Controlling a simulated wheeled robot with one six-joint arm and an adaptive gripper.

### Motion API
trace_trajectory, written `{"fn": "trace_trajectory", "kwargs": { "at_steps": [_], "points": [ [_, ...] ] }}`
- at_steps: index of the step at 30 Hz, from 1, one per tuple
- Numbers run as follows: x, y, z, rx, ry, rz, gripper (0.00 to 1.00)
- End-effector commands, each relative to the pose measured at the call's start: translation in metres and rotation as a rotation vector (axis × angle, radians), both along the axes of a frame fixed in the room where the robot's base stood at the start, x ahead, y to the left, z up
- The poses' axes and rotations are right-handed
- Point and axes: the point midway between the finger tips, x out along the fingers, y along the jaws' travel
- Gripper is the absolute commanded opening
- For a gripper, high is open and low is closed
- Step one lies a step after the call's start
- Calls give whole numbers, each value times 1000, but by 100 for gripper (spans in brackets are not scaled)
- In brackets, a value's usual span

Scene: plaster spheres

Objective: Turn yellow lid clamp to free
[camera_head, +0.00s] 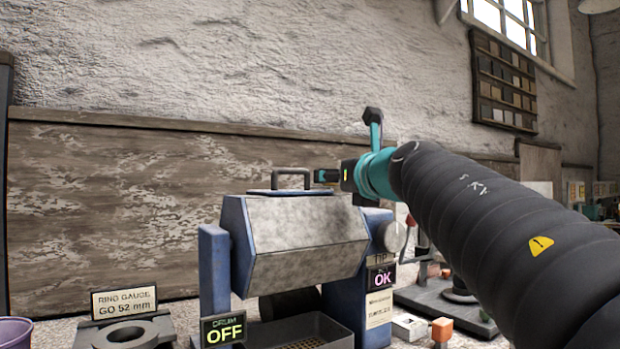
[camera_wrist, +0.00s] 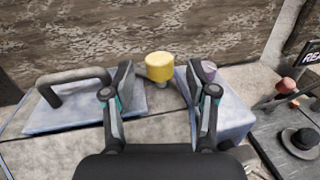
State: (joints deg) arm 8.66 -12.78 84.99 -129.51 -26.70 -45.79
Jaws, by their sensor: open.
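The yellow lid clamp (camera_wrist: 159,66) shows in the wrist view as a round yellow knob on a short grey stem, at the edge of the drum's pale lid. My gripper (camera_wrist: 160,82) is open, with one finger to each side of the clamp in the picture. I cannot tell whether a finger touches it. In the head view my gripper (camera_head: 326,176) is above the right end of the grey drum (camera_head: 300,240), near the lid handle (camera_head: 291,178). The clamp cannot be made out there. The lid handle (camera_wrist: 72,85) also shows left of my gripper in the wrist view.
A ring gauge (camera_head: 130,335) is at front left. A dark board (camera_wrist: 290,150) with small objects lies to the right. A wooden panel stands behind.

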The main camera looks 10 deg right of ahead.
Motion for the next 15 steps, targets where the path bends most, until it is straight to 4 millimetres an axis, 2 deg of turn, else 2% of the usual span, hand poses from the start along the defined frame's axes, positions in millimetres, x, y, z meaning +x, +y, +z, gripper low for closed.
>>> {"fn": "trace_trajectory", "kwargs": {
  "at_steps": [1, 6, 12, 15],
  "points": [
    [-12, -3, 1, 0, -2, -3, 58],
    [-45, -10, 1, 2, -3, -3, 58],
    [-72, -16, 0, 0, -1, -3, 58],
    [-79, -17, 0, 1, -1, -2, 58]
  ]
}}
